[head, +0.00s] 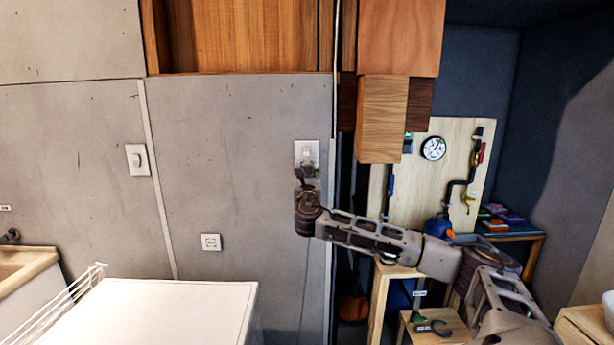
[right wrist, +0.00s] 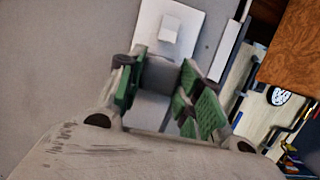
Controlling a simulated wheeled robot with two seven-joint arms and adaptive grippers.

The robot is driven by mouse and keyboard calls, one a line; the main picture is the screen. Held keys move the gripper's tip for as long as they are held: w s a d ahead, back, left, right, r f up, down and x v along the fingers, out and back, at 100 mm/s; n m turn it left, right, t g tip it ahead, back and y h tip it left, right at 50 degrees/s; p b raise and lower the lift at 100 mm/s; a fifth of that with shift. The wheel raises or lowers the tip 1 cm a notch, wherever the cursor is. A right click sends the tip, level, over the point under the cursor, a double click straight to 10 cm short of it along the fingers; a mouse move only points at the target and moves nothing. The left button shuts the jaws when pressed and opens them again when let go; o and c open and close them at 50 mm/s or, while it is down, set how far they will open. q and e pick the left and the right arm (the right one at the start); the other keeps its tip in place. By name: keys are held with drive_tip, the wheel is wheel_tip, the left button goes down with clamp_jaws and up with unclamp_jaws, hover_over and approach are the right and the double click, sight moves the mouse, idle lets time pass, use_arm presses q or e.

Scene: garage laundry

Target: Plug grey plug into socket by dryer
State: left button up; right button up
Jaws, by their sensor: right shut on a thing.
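My right gripper (head: 306,174) is raised against the lower part of a white wall plate (head: 307,152) on the grey wall. In the right wrist view its green-padded fingers (right wrist: 168,88) are closed around a grey block, which I take as the grey plug (right wrist: 158,74). The plate (right wrist: 168,22) shows there just beyond the fingers, with a raised square on it. The plate's lower part is hidden, so I cannot tell whether the plug is in the socket. A thin cord (head: 305,285) hangs down the wall below the gripper. My left gripper is not in view.
A white appliance top (head: 150,305) stands at the lower left, beside a wire rack (head: 75,300). Another wall plate (head: 211,242) sits lower, and a switch (head: 137,160) further left. Wooden cabinets (head: 382,115) hang close right of the gripper. A workbench area lies behind my arm.

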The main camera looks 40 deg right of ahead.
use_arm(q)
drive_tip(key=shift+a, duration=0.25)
use_arm(e)
drive_tip(key=shift+w+d, duration=0.45)
drive_tip(key=shift+w, duration=0.1)
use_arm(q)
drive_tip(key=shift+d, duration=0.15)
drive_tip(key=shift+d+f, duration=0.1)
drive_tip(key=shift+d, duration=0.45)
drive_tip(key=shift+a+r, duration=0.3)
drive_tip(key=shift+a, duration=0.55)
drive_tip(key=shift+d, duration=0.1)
